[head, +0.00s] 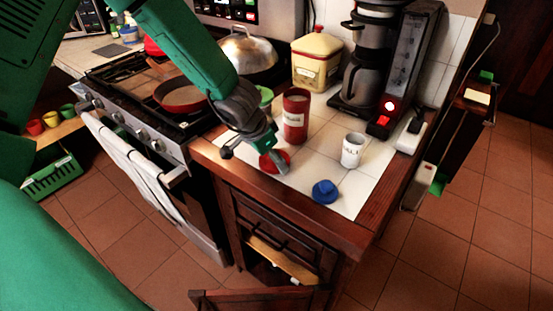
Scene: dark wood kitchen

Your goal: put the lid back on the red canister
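The red canister (295,118) stands upright and without a lid on the white tiled counter, with a pale label on its front. A red lid (269,166) lies on the tiles in front and to the left of it, near the wooden edge. My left gripper (254,159) is just above the counter at the red lid, with its fingers spread apart. One finger overlaps the lid in the picture; I cannot tell whether it touches. My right gripper is not in view.
The stove with a red pan (181,95) is left. A cabinet door (262,299) hangs open below.

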